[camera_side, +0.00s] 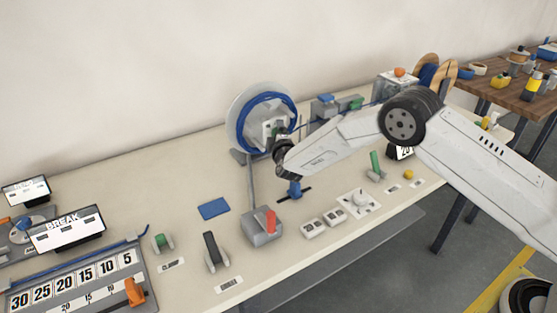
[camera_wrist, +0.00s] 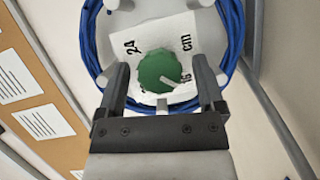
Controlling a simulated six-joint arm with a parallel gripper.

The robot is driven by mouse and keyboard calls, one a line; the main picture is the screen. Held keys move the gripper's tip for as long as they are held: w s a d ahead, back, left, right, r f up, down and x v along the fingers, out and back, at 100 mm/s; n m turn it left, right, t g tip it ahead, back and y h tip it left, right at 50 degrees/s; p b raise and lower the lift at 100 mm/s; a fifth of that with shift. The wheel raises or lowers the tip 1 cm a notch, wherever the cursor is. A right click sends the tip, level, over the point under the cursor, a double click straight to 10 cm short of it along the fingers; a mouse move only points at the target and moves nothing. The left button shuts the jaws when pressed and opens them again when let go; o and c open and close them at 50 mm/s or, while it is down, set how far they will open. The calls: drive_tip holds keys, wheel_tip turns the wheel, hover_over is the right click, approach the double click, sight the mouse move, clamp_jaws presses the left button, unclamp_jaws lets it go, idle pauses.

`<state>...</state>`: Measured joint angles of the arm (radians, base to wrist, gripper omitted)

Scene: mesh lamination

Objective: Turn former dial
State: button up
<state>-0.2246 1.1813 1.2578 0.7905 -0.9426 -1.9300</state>
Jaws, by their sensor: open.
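The former dial (camera_wrist: 158,72) is a round green knob with a white pointer line in the wrist view. It sits on a white plate (camera_wrist: 127,30) marked 24, 16 and cm. The pointer is toward the lower right, near the 16. My gripper (camera_wrist: 159,80) is open, with one dark finger on each side of the dial; a gap shows between each finger and the dial. In the side view, my gripper (camera_side: 277,140) is at the front of the round former (camera_side: 238,98) with a blue ring, and the arm hides part of it.
A blue coil (camera_wrist: 236,45) surrounds the plate. In the side view, a grey box with a red lever (camera_side: 271,222) stands below the former, and a blue pad (camera_side: 214,208) lies to its left. Several small controls line the table front. A wall is behind.

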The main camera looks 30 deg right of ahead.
drive_tip(key=v, duration=0.7)
drive_tip(key=shift+s, duration=0.3)
drive_tip(key=shift+a+r, duration=0.1)
drive_tip(key=shift+a, duration=0.05)
idle(0.3)
drive_tip(key=s+d+r+m+g+y, duration=0.1)
drive_tip(key=s+m+g, duration=0.3)
drive_tip(key=s, duration=0.7)
drive_tip(key=s+d+r+m+g+y, duration=0.1)
drive_tip(key=s+d+m+g+y, duration=0.2)
drive_tip(key=s, duration=0.9)
drive_tip(key=s+d+r+m+g+y, duration=0.1)
drive_tip(key=s+d+m+g, duration=0.3)
drive_tip(key=s, duration=0.7)
drive_tip(key=shift+s+d+m+g+y, duration=0.25)
drive_tip(key=shift+m+g+y, duration=0.4)
drive_tip(key=shift+g, duration=0.45)
